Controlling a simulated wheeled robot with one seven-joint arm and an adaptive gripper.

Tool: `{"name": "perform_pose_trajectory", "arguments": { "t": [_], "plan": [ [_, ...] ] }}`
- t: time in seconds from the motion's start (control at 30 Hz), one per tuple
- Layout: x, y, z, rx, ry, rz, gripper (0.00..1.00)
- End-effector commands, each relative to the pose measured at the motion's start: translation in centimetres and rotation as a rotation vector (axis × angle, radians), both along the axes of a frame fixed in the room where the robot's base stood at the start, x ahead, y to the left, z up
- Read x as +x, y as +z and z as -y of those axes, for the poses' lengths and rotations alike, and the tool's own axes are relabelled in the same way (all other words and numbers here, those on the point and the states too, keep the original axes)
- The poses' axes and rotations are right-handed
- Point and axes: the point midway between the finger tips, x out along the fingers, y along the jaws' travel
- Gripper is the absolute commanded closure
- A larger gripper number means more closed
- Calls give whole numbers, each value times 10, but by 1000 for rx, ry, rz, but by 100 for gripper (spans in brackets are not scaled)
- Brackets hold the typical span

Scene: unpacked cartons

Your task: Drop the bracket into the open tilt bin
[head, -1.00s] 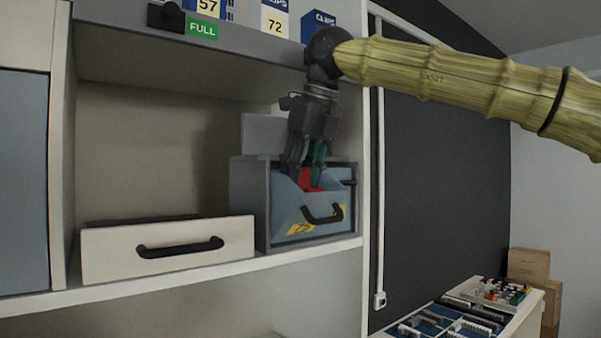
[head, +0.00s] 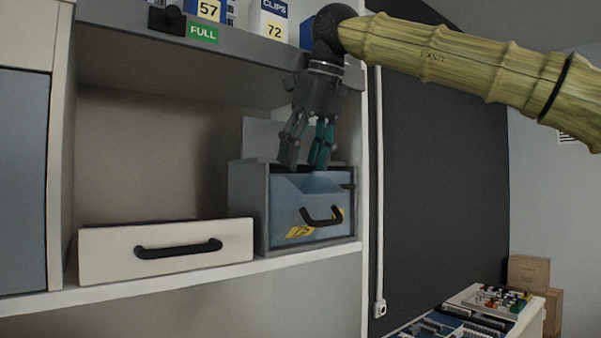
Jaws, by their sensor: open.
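The tilt bin (head: 290,207) is a blue-grey box with a black handle and a yellow label on its tilted front. It stands at the right end of the shelf. My gripper (head: 304,165) is open just above the bin's top opening, fingers pointing down. Nothing shows between its fingers. The bracket is not visible now; the bin's front wall hides the inside of the bin.
A white drawer (head: 110,257) with a black handle sits left of the bin on the shelf (head: 190,278). An upper shelf (head: 130,48) with numbered boxes and a green FULL tag overhangs. An upright post stands close right of the bin.

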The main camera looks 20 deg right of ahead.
Motion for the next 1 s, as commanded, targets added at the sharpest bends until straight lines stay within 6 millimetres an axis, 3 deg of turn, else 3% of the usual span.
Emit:
{"name": "perform_pose_trajectory", "arguments": {
  "t": [0.6,0.8,1.0],
  "plan": [
    [-86,-3,33,0,0,1,47],
    [-103,-2,39,1,0,1,47],
    [-107,-1,41,0,0,-1,47]
  ]
}}
